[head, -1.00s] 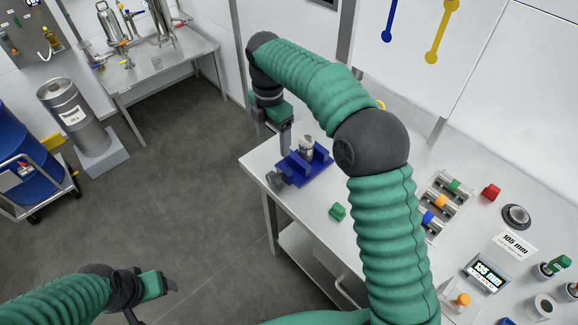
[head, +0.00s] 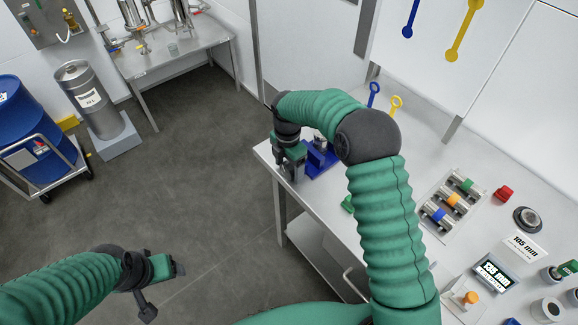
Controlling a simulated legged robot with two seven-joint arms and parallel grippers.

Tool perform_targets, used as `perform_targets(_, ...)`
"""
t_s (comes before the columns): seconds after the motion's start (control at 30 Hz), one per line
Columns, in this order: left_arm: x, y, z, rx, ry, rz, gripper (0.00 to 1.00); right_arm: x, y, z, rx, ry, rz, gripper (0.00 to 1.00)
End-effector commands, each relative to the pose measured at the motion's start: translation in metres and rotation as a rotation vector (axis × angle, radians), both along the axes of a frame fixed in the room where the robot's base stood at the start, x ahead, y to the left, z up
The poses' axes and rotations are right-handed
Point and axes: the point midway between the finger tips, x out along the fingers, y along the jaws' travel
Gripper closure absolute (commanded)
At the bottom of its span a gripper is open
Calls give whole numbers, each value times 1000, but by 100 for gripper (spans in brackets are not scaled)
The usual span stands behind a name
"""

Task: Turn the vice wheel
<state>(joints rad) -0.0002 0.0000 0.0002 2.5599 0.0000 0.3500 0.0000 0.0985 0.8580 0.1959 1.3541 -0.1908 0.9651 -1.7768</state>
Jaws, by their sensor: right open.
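The blue vice (head: 322,160) stands on the near left corner of the steel table, with a metal piece (head: 320,142) upright in it. My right gripper (head: 291,176) is open and points down at the left end of the vice, at the table's edge. The vice wheel is hidden behind this gripper, so I cannot tell whether the fingers touch it. My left gripper (head: 150,300) is low at the left, over the floor and away from the table. Its finger opening does not show clearly.
A blue drum (head: 30,125) and a steel keg (head: 90,100) stand left. The floor between is clear.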

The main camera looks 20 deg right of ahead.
Motion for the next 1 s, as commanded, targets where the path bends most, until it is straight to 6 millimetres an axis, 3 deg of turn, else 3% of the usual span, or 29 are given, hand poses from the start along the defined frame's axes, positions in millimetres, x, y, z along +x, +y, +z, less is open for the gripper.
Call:
perform_targets(0.1, 0, 0, 0, 0, 0, 0, 30, 0, -1, 0, 1, 0, 0, 26)
perform_targets(0.57, 0, 0, 0, 0, 0, 0, 30, 1, -3, 0, -1, -1, -1, 86)
perform_targets(0.7, 0, 0, 3, 0, 0, 0, 30, 2, -4, 1, -4, 5, -1, 87)
perform_targets(0.9, 0, 0, 34, 0, 0, 0, 30, 5, -3, 6, -38, 104, 1, 87)
perform_targets(1.0, 0, 0, 38, 0, 0, 0, 30, 6, -2, 2, -59, 162, 0, 87)
